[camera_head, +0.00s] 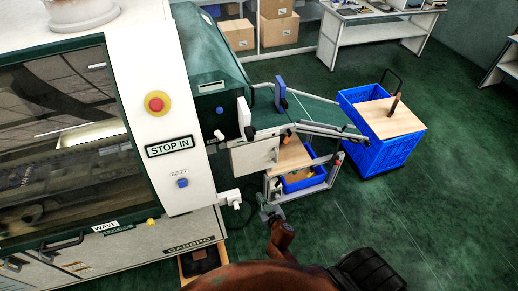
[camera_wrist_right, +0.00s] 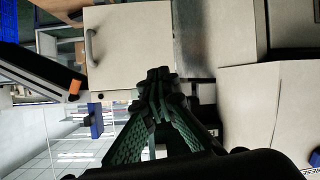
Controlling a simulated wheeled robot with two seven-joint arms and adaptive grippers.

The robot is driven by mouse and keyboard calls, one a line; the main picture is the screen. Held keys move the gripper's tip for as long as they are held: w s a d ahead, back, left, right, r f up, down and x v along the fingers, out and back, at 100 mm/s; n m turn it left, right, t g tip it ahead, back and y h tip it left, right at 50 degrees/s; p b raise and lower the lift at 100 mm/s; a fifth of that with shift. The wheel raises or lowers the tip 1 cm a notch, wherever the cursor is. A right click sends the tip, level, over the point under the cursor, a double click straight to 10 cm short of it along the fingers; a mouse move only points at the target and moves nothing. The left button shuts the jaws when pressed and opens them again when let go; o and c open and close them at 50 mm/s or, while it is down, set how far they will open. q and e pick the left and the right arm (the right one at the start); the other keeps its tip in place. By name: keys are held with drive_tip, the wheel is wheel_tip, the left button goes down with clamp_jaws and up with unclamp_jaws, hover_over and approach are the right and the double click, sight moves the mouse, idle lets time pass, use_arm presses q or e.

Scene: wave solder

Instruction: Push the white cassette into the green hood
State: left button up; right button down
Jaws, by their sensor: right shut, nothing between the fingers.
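The green hood (camera_head: 218,95) is the dark green cover on the right end of the machine. A pale, flat panel with a handle (camera_head: 254,157), which looks like the white cassette, sticks out to the right just below the hood. In the right wrist view the cassette (camera_wrist_right: 130,40) shows its pale face and grey handle at the top. My right gripper (camera_head: 269,212) is shut and empty, below the cassette in the head view. In the wrist view the gripper (camera_wrist_right: 158,76) overlaps the cassette's lower edge; I cannot tell whether they touch. My left gripper is not in view.
A narrow upright white piece (camera_head: 244,112) stands at the hood's opening. A conveyor frame (camera_head: 320,130) extends right, with a blue bin (camera_head: 303,182) beneath. A blue crate (camera_head: 388,150) with a wooden board stands farther right.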

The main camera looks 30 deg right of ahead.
drive_tip(key=w+r+t+h+p, duration=0.1)
drive_tip(key=w+r+t+p, duration=0.2)
drive_tip(key=r, duration=1.5)
drive_tip(key=m+t+p, duration=0.1)
drive_tip(key=t, duration=0.1)
approach(251, 137)
drive_tip(key=shift+h, duration=0.4)
drive_tip(key=x, duration=0.5)
drive_tip(key=shift+w+a, duration=0.15)
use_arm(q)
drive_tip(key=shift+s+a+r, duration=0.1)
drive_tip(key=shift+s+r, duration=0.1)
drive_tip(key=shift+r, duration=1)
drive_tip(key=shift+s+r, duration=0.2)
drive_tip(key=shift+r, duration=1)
use_arm(e)
drive_tip(key=shift+w, duration=0.65)
